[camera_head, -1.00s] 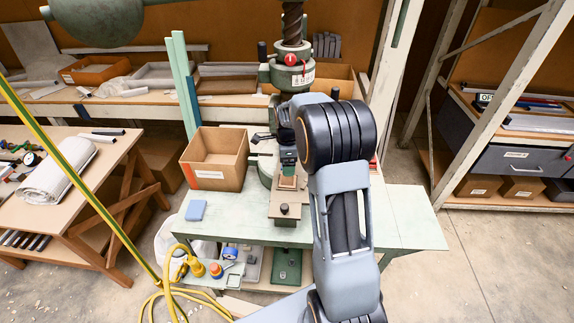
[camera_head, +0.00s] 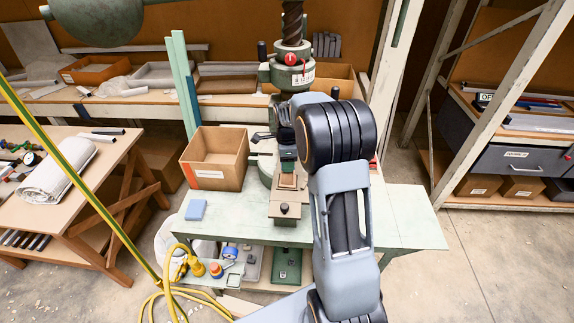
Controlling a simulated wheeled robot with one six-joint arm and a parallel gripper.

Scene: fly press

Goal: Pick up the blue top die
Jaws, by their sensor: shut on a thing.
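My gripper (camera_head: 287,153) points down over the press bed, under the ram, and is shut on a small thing. That thing is mostly hidden by the dark jaws, and I cannot tell its colour or whether it is the blue top die. Just below the jaws is a small brown block (camera_head: 287,182) in the die holder (camera_head: 285,209) on the press. I cannot tell whether the held thing touches it. A flat blue block (camera_head: 195,210) lies at the left on the green table, apart from my gripper.
The press ram (camera_head: 290,73) hangs just above my wrist. An open cardboard box (camera_head: 213,178) stands left of the press on the green table (camera_head: 410,215). The table's right side is clear.

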